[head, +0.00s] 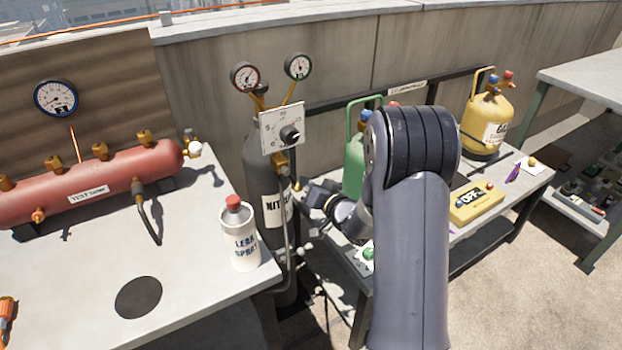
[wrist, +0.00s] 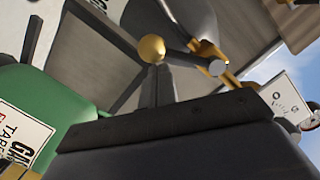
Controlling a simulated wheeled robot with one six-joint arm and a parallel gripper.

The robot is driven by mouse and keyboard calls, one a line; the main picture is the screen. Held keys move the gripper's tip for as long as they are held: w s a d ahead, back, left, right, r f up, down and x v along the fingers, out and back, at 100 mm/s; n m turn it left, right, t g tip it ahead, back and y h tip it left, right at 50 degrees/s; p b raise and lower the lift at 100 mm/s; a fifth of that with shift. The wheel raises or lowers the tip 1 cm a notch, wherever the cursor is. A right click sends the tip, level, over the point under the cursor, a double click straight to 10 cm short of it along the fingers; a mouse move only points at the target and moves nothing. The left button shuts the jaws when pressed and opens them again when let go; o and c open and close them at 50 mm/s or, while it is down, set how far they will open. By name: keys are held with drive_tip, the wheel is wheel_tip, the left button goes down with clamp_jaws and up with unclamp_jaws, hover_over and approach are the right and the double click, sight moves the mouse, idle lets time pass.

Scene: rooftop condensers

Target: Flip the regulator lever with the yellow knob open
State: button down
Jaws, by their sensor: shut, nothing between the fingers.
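The yellow knob (wrist: 152,49) is a round ball in the wrist view, right at the tips of my gripper (wrist: 156,70). My gripper's dark fingers are shut together with nothing between them. Whether they touch the knob I cannot tell. A grey rod with a rounded end (wrist: 217,67) shows to the right of the knob. In the head view the brass regulator (head: 280,160) sits on the dark nitrogen cylinder (head: 258,160), below a white dial plate (head: 282,128). My gripper (head: 306,191) is beside it there, small and partly hidden by my arm.
A red manifold (head: 95,183) and a leak spray bottle (head: 239,240) are on the left bench. A green cylinder (head: 354,165) stands behind my arm. A yellow cylinder (head: 487,120) and a yellow box (head: 476,205) are at the right. Two gauges (head: 245,75) rise above the dial plate.

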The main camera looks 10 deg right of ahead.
sight(296, 188)
drive_tip(key=m, duration=0.1)
drive_tip(key=a+f+m, duration=0.1)
drive_tip(key=m, duration=0.1)
drive_tip(key=shift+s+a+f+y+b, duration=0.25)
drive_tip(key=shift+a+f+y+b, duration=0.05)
drive_tip(key=shift+y+b, duration=0.1)
drive_tip(key=shift+a, duration=0.2)
drive_tip(key=shift+s+a+f, duration=0.1)
drive_tip(key=shift+a, duration=0.05)
idle(0.4)
